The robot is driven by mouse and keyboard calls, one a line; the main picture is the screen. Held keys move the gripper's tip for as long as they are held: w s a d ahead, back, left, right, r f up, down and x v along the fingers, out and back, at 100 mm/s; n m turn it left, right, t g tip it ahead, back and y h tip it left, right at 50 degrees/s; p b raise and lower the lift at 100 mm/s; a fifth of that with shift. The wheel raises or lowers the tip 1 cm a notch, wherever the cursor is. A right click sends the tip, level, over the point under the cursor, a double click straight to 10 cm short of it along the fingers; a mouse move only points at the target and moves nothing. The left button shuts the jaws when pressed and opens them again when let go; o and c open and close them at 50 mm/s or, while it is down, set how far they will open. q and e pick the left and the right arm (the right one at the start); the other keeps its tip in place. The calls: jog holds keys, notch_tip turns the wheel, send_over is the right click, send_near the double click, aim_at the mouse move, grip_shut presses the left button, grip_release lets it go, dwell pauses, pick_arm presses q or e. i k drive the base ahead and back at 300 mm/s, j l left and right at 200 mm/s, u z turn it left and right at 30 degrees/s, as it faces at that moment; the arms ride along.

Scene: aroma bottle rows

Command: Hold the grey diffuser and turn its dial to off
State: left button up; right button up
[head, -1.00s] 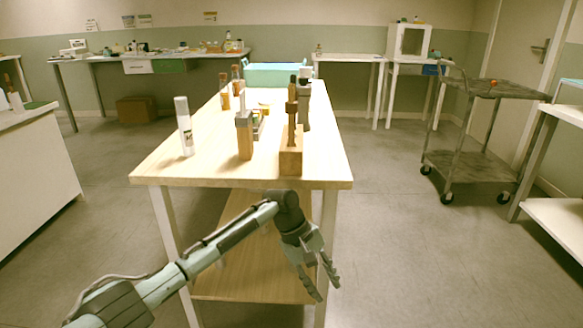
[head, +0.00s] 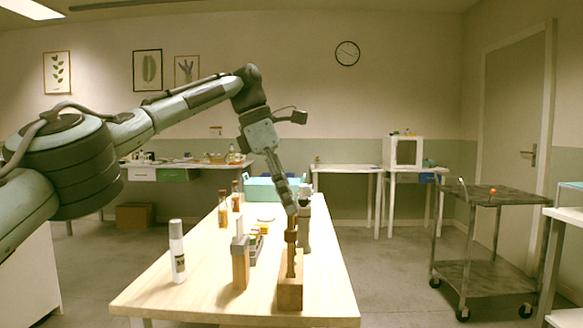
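A grey upright object (head: 304,232), perhaps the diffuser, stands on the wooden table behind a wooden block (head: 290,292) that holds an upright dark brown piece. A second wooden block with a grey top (head: 240,262) stands to the left. No dial can be made out. My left gripper (head: 291,210) reaches in from the upper left with its fingers pointing down. Its tips overlap the top of the brown piece and the left edge of the grey object in the picture. I cannot tell whether they touch or how far the fingers are apart. My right gripper is out of view.
A white bottle (head: 177,252) stands at the table's left, with amber bottles (head: 222,210) farther back. Small colored items (head: 256,243) sit mid-table. A teal crate (head: 262,188) is at the far end. The table's front right (head: 332,290) is clear.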

aim_at(304, 202)
jog(key=i, duration=1.25)
